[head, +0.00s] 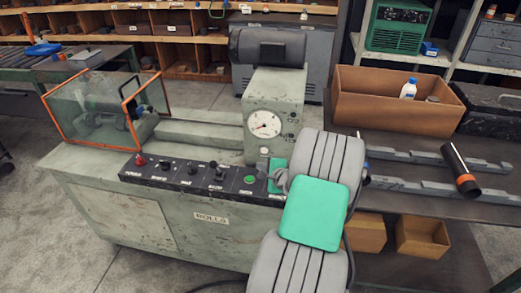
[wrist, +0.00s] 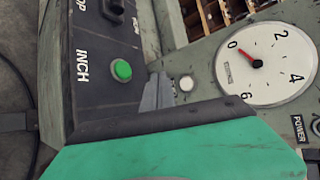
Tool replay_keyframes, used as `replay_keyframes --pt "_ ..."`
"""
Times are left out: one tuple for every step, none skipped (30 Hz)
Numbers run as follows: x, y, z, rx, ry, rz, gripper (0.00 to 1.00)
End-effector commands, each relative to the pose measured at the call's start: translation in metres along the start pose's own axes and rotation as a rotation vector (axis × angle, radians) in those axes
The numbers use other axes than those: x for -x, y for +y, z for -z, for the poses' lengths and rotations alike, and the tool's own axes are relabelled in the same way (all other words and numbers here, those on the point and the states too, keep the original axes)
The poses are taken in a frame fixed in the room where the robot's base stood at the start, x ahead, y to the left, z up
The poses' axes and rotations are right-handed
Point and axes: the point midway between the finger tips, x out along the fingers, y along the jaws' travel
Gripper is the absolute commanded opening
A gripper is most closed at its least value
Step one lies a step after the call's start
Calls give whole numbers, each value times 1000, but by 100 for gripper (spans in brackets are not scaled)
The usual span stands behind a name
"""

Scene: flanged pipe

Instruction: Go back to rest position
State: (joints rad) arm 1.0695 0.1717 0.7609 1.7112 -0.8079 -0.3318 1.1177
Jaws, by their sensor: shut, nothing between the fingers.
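My gripper (head: 281,181) is in front of the machine's control panel, at its right end below the round dial. The same green button (head: 249,180) shows in the head view, left of my gripper. I cannot tell whether the fingertips touch the panel. My own arm hides part of the machine's right side.
The green-grey machine (head: 105,205) has a clear guard (head: 85,105) with an orange frame at left and a dial gauge (head: 264,124). At right, a dark pipe with an orange band (head: 457,166) rests on metal rails. A wooden box (head: 380,110) holds a white bottle (head: 408,89).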

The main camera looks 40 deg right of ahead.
Motion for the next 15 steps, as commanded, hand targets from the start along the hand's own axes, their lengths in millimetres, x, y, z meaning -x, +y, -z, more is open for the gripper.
replay_keyframes --pt "0 0 0 0 0 0 0" --pt "0 0 0 0 0 0 0" --pt "0 0 -1 4 -1 -2 0" --pt "0 -1 -4 15 -5 -7 0" --pt "-1 -1 -10 36 -13 -17 0" --pt "-2 -2 -23 87 -31 -41 0" --pt "-3 -3 -38 143 -49 -66 0" --pt "-3 -4 -56 214 -73 -99 0" --pt "0 -3 -84 335 -110 -151 0" --pt "4 -1 -109 442 -145 -195 0" --pt "10 2 -135 559 -182 -242 0" --pt "24 7 -168 726 -234 -305 0" --pt "38 12 -192 852 -274 -349 0" --pt "53 17 -213 977 -313 -393 0" --pt "78 24 -238 1141 -367 -445 0"
